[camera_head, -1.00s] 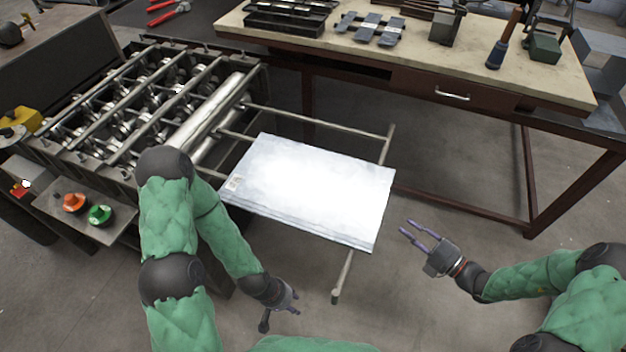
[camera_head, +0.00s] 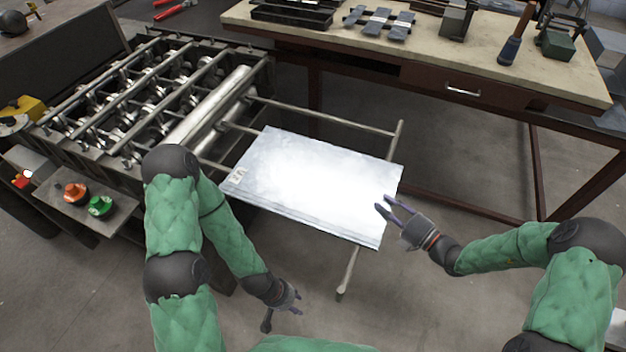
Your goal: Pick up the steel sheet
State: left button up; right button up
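The steel sheet (camera_head: 300,185) is a flat, shiny rectangle with a small label at its left corner. It lies on the outfeed rails of the roll-forming machine. My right gripper (camera_head: 384,204) is open at the sheet's right edge, its two purple fingers overlapping that edge in the view. Nothing shows between the fingers, and I cannot tell whether they touch the sheet. My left gripper (camera_head: 297,302) hangs low in front of the sheet's near edge, apart from it. Its fingers are seen at a poor angle.
The roll-forming machine (camera_head: 128,100) stands at the left with orange and green knobs on its control box (camera_head: 88,200). A rail frame (camera_head: 346,275) sticks out under the sheet. A wooden-topped workbench (camera_head: 430,62) with tools stands behind. Floor is clear at the front right.

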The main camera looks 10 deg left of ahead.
grip_shut()
dwell(0.3)
